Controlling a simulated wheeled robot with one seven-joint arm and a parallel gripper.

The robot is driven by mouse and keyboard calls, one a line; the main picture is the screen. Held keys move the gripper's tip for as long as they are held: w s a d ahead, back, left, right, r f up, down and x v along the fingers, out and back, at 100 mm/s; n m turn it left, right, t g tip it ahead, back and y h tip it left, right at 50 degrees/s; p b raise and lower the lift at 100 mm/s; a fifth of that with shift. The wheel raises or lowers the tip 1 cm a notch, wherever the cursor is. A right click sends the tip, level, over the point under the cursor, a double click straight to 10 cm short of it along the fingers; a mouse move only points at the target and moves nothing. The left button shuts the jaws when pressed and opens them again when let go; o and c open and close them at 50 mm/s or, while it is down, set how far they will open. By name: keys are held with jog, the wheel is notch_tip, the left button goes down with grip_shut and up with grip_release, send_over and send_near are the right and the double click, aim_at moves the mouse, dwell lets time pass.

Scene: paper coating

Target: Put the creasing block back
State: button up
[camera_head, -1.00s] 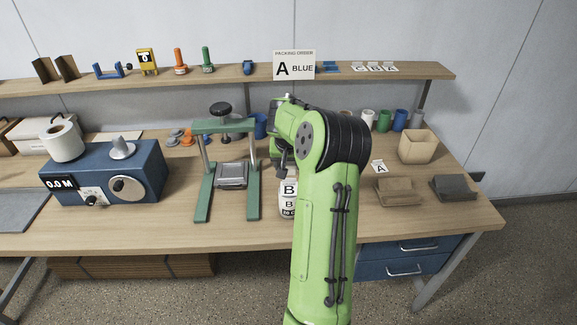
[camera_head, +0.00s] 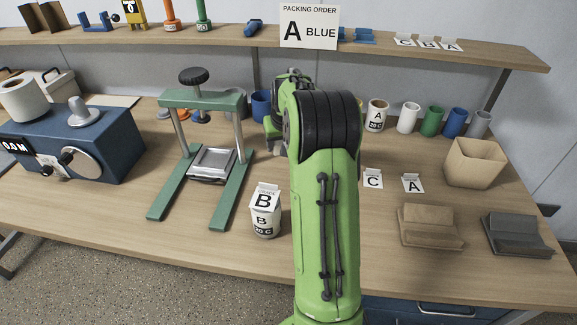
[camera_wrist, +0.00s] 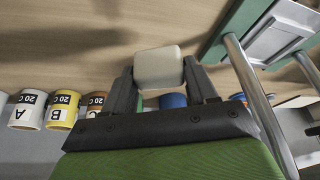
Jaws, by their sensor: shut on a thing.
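A small cream block with rounded edges, taken to be the creasing block (camera_wrist: 158,66), sits between the two dark fingers of my gripper (camera_wrist: 160,78) in the wrist view. The fingers are shut on its sides. It is close to the wooden bench surface (camera_wrist: 75,40); I cannot tell whether it touches. In the head view my arm covers the block and most of my gripper, which is behind the bench middle, just right of the green press. The block's own resting place cannot be made out.
The green press (camera_head: 203,98) stands close left of my arm. The labelled B cup (camera_head: 265,212) stands in front. Several cups (camera_head: 431,122) line the back right. A tan bin (camera_head: 473,163), a tan stepped block (camera_head: 428,227) and a grey one (camera_head: 517,236) are right.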

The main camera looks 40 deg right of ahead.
aim_at(281, 167)
notch_tip(281, 167, down, 7)
jog(key=shift+f+b, duration=0.15)
jog(key=shift+b, duration=0.75)
jog(key=o, duration=0.5)
jog(key=shift+f, duration=0.1)
jog(key=o, duration=0.4)
jog(key=shift+o, duration=0.2)
